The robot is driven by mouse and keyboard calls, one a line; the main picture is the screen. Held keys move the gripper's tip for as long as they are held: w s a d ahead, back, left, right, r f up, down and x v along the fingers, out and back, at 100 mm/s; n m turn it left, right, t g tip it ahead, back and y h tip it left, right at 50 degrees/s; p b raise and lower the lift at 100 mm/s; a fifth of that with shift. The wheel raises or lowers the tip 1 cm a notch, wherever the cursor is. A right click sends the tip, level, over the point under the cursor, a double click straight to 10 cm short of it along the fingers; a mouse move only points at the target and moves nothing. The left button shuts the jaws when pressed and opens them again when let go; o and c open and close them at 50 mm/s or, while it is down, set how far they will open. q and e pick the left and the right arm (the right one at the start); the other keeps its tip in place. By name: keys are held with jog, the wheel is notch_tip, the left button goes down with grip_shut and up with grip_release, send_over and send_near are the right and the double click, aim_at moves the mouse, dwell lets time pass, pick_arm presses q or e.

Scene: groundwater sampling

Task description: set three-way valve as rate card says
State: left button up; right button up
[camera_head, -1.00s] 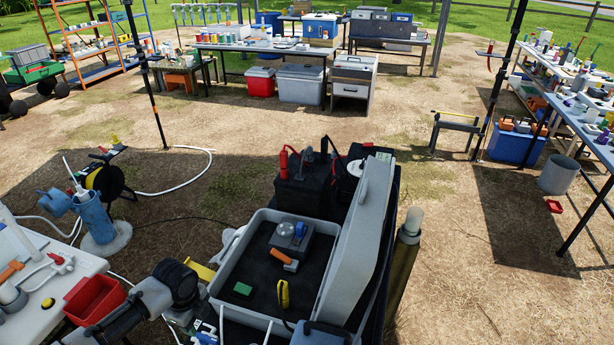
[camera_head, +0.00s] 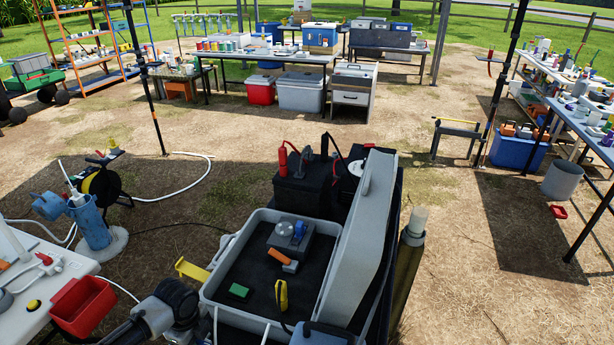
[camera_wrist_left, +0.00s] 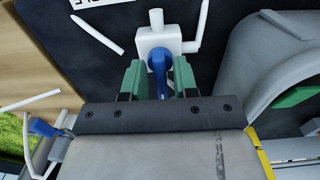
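The three-way valve is a white block (camera_wrist_left: 166,42) with white stubs and a blue lever (camera_wrist_left: 159,72), in the upper middle of the left wrist view. The two green fingertips of my left gripper (camera_wrist_left: 160,84) stand close on either side of the lever. I cannot tell whether they press on it. A white card with dark letters, cut off by the top edge, lies beyond the valve (camera_wrist_left: 92,3); I cannot read it. In the head view my left arm comes in at the lower left, but its fingers are not clearly visible. My right gripper is not in view.
In the head view a grey open case (camera_head: 212,290) holds a grey device with an orange part (camera_head: 281,257). Black batteries (camera_head: 303,185) stand behind it. A white table with a red bin (camera_head: 82,306) is at the left. A grey curved shell (camera_wrist_left: 270,60) sits right of the valve.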

pick_arm(q)
grip_shut()
jog(key=m, duration=0.3)
jog(key=m+b, duration=0.1)
jog(key=m, duration=0.3)
jog(key=shift+m, duration=0.4)
jog(key=m, duration=0.4)
jog(key=shift+m+b, duration=0.35)
jog(key=shift+m, duration=0.05)
jog(key=m, duration=0.5)
jog(key=shift+b, duration=0.4)
jog(key=shift+o, duration=1.6)
grip_release()
